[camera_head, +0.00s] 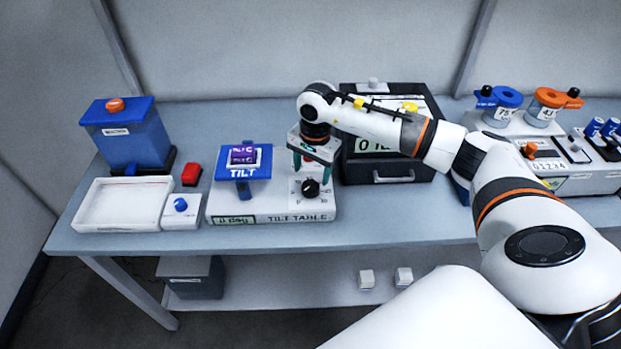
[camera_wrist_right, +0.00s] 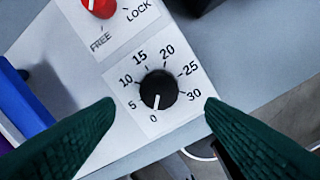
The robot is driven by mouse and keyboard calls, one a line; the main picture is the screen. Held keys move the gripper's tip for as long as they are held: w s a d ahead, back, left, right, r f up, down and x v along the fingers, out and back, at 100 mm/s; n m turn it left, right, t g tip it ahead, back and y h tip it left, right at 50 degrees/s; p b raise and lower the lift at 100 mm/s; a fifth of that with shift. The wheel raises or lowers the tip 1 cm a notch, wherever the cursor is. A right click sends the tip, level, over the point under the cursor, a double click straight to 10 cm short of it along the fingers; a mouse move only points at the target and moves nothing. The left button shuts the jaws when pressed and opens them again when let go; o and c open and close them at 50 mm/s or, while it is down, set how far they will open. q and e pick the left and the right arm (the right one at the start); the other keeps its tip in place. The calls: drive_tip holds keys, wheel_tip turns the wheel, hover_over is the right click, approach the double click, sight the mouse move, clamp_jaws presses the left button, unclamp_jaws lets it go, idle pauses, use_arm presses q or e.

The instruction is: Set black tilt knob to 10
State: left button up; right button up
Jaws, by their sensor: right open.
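The black tilt knob (camera_head: 310,187) sits on the right part of the white tilt table (camera_head: 272,217). In the right wrist view the knob (camera_wrist_right: 158,89) is ringed by a scale from 0 to 30, and its white pointer line points at about 0. My right gripper (camera_head: 311,170) is open above the knob, fingers pointing down. In the wrist view its dark green fingers (camera_wrist_right: 160,104) lie on either side of the knob, apart from it. The blue TILT platform (camera_head: 259,166) carries a purple block (camera_head: 243,154). My left gripper is not in view.
A red LOCK/FREE knob (camera_wrist_right: 101,5) lies beside the scale. Behind my right forearm stands a black case with a display (camera_head: 390,165).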

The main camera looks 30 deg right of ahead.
sight(310, 187)
wheel_tip(310, 187, down, 6)
drive_tip(key=shift+w+a+r+p, duration=0.1)
drive_tip(key=shift+w+r+p, duration=0.1)
drive_tip(key=shift+p, duration=0.45)
drive_tip(key=c, duration=1)
